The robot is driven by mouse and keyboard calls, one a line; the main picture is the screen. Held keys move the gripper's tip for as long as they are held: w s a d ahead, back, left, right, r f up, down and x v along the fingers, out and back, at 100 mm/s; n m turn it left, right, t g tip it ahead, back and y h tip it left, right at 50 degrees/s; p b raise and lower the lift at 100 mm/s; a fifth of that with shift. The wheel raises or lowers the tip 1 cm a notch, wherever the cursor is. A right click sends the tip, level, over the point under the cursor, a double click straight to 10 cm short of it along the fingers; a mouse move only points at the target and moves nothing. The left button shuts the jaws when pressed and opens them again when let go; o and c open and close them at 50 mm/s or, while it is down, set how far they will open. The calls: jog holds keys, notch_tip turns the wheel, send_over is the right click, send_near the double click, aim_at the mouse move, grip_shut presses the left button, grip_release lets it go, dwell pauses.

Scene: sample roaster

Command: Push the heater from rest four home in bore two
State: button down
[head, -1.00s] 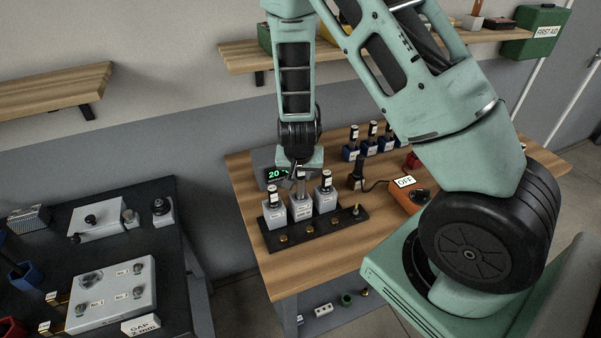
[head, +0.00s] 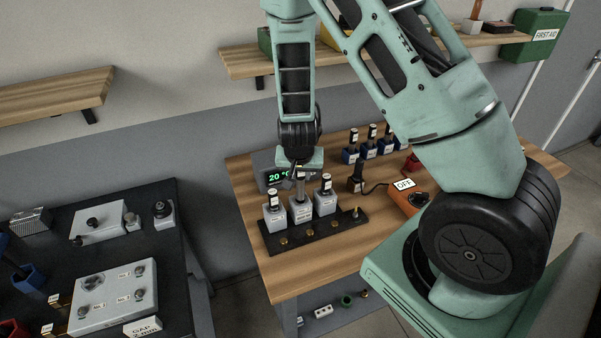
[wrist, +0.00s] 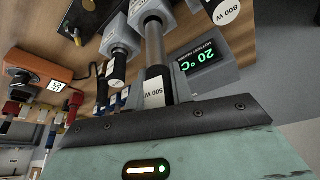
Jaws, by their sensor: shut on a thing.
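My gripper (head: 300,169) is above the middle of three grey blocks on a black base (head: 338,222). It is shut on a heater with a black, white-labelled end; the label reads 500 W in the wrist view (wrist: 155,92). A length of the heater's bare metal rod shows between that end and the middle grey block (head: 301,211). The rod stands in line with the block, its lower end hidden in or behind it. The outer blocks each hold a heater, one at left (head: 273,200) and one at right (head: 326,184). Bore numbers are not readable.
A display (wrist: 203,58) reading 20 °C stands close behind the blocks. Several heaters in blue rests (head: 350,155) are at the back right. A soldering-iron-like black tool (head: 356,177) and an orange box (head: 405,198) marked OFF are right of the blocks.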

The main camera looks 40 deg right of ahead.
aim_at(301, 190)
jog(key=shift+f, duration=0.15)
dwell(0.3)
jog(key=shift+f+b, duration=3)
jog(key=shift+f, duration=0.4)
jog(key=shift+r, duration=0.15)
jog(key=shift+r+p, duration=3.15)
jog(key=shift+r, duration=0.3)
jog(key=shift+s, duration=0.1)
